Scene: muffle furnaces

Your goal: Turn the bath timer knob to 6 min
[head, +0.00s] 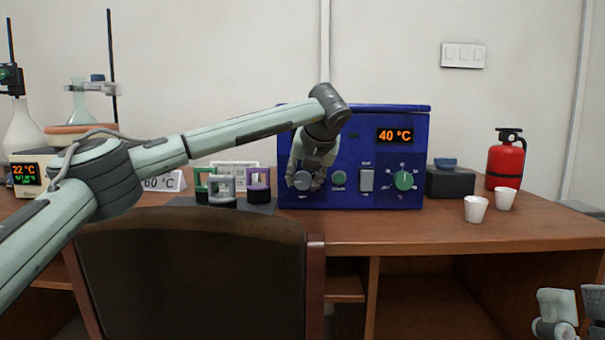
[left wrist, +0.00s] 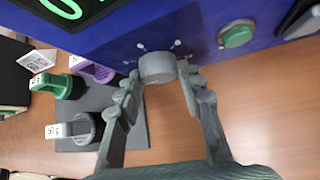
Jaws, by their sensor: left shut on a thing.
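The blue furnace-like unit (head: 365,150) stands on the desk, with an orange "40 °C" display (head: 395,136) at its upper right. A grey round knob (left wrist: 157,68) at the lower left of its panel has marks around it; their labels are too small to read. My left gripper (head: 304,180) is at this knob, its fingers on either side and closed on it. The wrist view shows both fingertips (left wrist: 160,82) against the knob's sides. A green digit display (left wrist: 62,8) is cut off above. My right gripper (head: 568,322) is partly in view at the bottom right, away from the panel.
Right of the knob are a green button (head: 339,178), a grey switch (head: 366,180) and a green dial (head: 404,181). Several coloured holders (head: 258,184) stand left of the unit. Two white cups (head: 475,209) and a red extinguisher (head: 506,160) stand right. A chair (head: 200,270) is in front.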

